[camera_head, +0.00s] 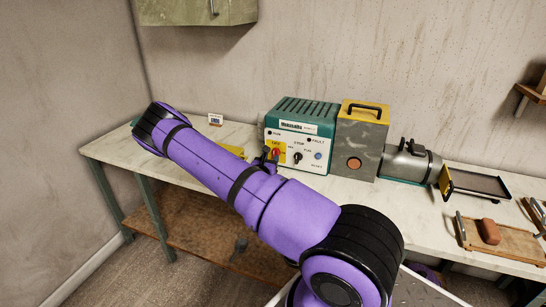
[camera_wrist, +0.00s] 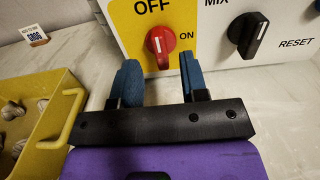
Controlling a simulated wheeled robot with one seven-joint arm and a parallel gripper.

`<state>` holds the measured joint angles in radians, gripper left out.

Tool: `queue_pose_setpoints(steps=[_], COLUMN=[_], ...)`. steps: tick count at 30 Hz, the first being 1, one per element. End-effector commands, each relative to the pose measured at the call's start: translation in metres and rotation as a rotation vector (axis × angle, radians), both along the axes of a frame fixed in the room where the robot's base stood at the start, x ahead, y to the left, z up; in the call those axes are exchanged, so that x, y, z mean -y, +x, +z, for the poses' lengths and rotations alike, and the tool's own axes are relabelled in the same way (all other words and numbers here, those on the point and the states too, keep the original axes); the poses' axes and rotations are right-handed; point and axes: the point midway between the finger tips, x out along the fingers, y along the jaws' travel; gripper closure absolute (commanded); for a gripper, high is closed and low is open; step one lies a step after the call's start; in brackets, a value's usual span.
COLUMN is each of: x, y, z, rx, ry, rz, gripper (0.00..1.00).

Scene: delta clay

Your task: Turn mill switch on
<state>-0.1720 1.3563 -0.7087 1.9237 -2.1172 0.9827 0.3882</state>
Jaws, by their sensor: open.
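The mill control box (camera_head: 301,132) is teal with a white front and stands on the bench against the wall. Its red rotary switch (camera_wrist: 160,42) sits on a yellow panel, with OFF printed above and ON to its right. The knob's white mark points upward, toward OFF. The switch also shows small in the head view (camera_head: 276,152). My gripper (camera_wrist: 158,64) is open and empty, its blue fingers apart just below and to either side of the red knob. I cannot tell whether either finger touches the panel.
A black MIX knob (camera_wrist: 248,34) is right of the red switch. A yellow tray (camera_wrist: 52,122) with pale lumps lies left of my gripper. A grey box with a yellow top (camera_head: 361,142) and a metal cylinder (camera_head: 410,163) stand to the right on the bench (camera_head: 370,200).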

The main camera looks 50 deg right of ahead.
Motion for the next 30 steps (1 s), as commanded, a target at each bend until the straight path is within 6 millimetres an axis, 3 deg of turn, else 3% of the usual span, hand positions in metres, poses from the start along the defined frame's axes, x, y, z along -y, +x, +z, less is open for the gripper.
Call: queue_pose_setpoints(steps=[7, 18, 23, 24, 30], x=[0.024, 0.028, 0.028, 0.028, 0.028], y=[0.010, 0.012, 0.012, 0.012, 0.012], z=[0.000, 0.000, 0.000, 0.000, 0.000], rx=[0.000, 0.000, 0.000, 0.000, 0.005], ry=[0.000, 0.001, 0.001, 0.001, 0.003], rz=[0.000, 0.000, 0.000, 0.000, 0.000], gripper=[0.60, 0.60, 0.96, 1.00, 1.00])
